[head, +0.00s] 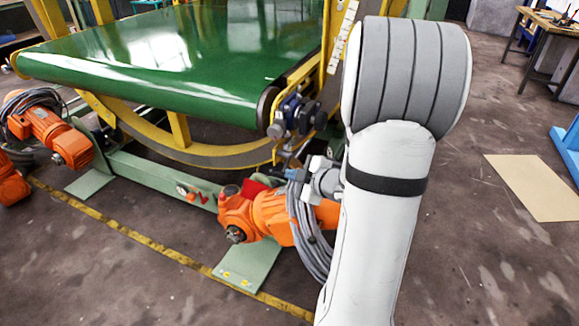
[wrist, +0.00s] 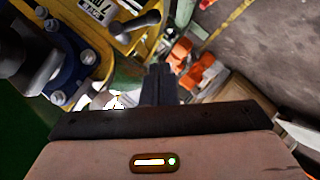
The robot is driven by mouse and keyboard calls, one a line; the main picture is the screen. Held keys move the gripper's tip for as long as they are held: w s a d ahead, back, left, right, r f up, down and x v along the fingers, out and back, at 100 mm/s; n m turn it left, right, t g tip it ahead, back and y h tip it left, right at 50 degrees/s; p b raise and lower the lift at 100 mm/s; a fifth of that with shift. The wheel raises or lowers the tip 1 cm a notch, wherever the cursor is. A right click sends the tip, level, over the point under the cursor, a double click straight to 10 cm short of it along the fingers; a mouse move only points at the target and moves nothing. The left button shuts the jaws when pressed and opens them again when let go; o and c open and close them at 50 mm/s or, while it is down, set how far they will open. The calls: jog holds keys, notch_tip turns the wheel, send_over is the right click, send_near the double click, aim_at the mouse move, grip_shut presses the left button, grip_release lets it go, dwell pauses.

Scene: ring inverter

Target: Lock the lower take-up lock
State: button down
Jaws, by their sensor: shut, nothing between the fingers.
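My gripper (wrist: 160,82) shows in the wrist view with its two dark fingers together and nothing between them. A dark lever handle (wrist: 136,24) on the yellow frame (wrist: 68,10) lies above and left of the fingertips, apart from them. It may be the lower take-up lock, but I cannot be sure, nor tell whether it is locked. A blue bearing block (wrist: 72,78) with bolts is at its left. In the head view the blue block (head: 289,110) with dark parts sits at the belt roller's end. My white arm hides the area to its right.
The green belt (head: 180,55) on its yellow ring frame fills the upper left. An orange motor (head: 270,215) with grey cables stands low beside my arm. Another orange machine (head: 50,125) is at the left. Floor with a cardboard sheet (head: 532,185) is open at the right.

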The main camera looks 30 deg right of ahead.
jog(key=s+r+p, duration=0.1)
jog(key=s+r, duration=0.1)
jog(key=s, duration=0.4)
jog(key=shift+s+d+p, duration=0.25)
jog(key=shift+d+p, duration=0.05)
jog(key=shift+d, duration=0.15)
jog(key=w+d+f+m, duration=0.1)
jog(key=f+m, duration=0.1)
jog(key=m, duration=0.9)
jog(key=w+d+f+m+t+p, duration=0.1)
jog(key=w+d+m, duration=0.1)
jog(key=m, duration=0.9)
jog(key=w+d+f+m+t+p, duration=0.1)
jog(key=d+f+m, duration=0.1)
jog(key=m, duration=0.9)
jog(key=shift+w+d+f+m, duration=0.2)
jog(key=shift+f+m, duration=0.1)
jog(key=shift+m, duration=0.1)
jog(key=b+x, duration=0.3)
jog(key=x, duration=0.7)
jog(key=shift+a+f, duration=0.1)
